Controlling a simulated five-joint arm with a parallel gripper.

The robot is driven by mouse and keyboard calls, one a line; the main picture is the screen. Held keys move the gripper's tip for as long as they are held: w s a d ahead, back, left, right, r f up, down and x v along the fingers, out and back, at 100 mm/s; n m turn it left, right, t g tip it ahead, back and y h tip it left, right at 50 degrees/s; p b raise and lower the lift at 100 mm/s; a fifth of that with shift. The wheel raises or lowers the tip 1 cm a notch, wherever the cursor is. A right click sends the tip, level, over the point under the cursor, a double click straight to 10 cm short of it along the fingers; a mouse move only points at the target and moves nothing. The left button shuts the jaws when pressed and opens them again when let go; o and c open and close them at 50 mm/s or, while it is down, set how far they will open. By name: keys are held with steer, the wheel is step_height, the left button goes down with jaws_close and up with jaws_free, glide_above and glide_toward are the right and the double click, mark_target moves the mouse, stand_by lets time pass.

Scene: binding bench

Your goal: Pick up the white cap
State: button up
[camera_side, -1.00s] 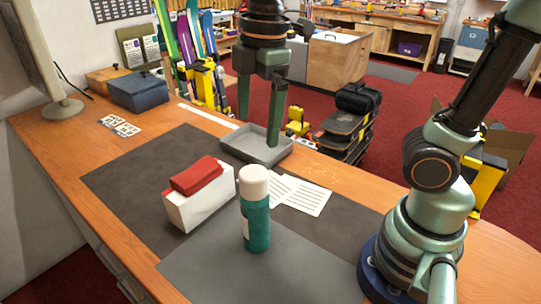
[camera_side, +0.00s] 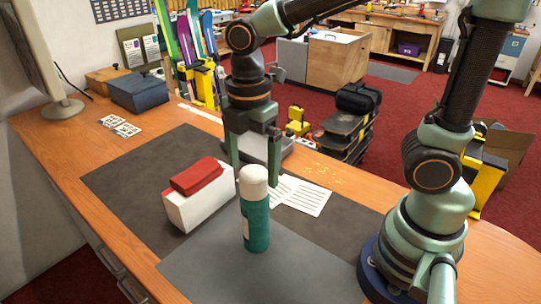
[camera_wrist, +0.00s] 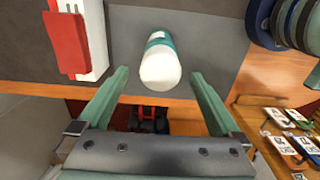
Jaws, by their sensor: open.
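The white cap (camera_side: 253,180) sits on top of an upright green bottle (camera_side: 256,225) on the grey mat. In the wrist view the white cap (camera_wrist: 160,70) faces me, with the green bottle body (camera_wrist: 159,38) beyond it. My gripper (camera_side: 254,172) is open and empty, pointing down, with its fingers showing left and right of the cap and behind it in the side view. In the wrist view the cap shows between the two fingertips of my gripper (camera_wrist: 160,76). I cannot tell how far apart in depth they are; no contact is visible.
A white box (camera_side: 197,206) with a red case (camera_side: 195,176) on it stands left of the bottle. Printed papers (camera_side: 303,196) lie right. A grey tray (camera_side: 285,142) is behind my gripper. Yellow specks (camera_side: 328,172) show on the bench. The front mat is clear.

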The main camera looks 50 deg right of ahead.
mark_target(253, 172)
step_height(253, 172, down, 3)
steer(key=shift+f, duration=0.2)
steer(key=c, duration=1.4)
steer(key=shift+r, duration=0.1)
step_height(253, 172, up, 20)
steer(key=shift+r, duration=0.15)
steer(key=shift+r, duration=0.8)
